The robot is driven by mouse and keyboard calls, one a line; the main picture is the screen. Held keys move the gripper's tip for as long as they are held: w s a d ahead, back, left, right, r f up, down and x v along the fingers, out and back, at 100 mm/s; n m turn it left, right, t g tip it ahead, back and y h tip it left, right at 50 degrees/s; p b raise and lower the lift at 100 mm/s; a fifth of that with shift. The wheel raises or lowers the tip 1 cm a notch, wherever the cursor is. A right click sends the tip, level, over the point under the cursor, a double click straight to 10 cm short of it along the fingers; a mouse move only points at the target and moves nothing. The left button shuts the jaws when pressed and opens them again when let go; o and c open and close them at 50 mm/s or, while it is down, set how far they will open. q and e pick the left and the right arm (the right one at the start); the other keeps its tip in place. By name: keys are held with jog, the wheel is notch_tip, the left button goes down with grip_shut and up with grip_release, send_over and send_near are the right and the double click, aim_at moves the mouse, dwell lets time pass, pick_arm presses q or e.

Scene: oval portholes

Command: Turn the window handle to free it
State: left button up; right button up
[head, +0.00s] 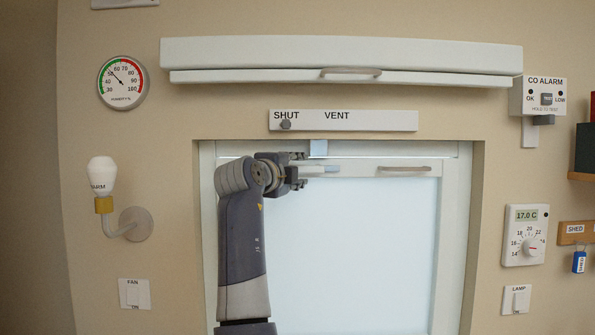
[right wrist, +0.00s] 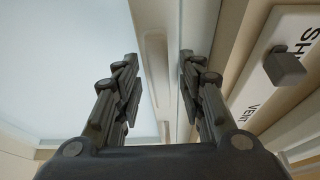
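The window (head: 350,250) is a pale pane in a white frame, set in a recess. A short pale handle (head: 320,169) lies level along its top rail, its tip pointing right. My right gripper (head: 300,171) is at the left part of this handle, with its fingers above and below it. In the right wrist view the gripper (right wrist: 160,85) is open. A pale raised bar (right wrist: 155,55), apparently the handle, runs between the spread fingers with gaps at both sides. The gripper hides the handle's left part. My left gripper is out of view.
A metal pull bar (head: 405,169) is to the right. A SHUT/VENT plate (head: 375,121) with a grey knob (head: 285,124) is above, under a white shutter box (head: 340,52).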

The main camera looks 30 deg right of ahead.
jog(key=v, duration=0.6)
dwell(0.4)
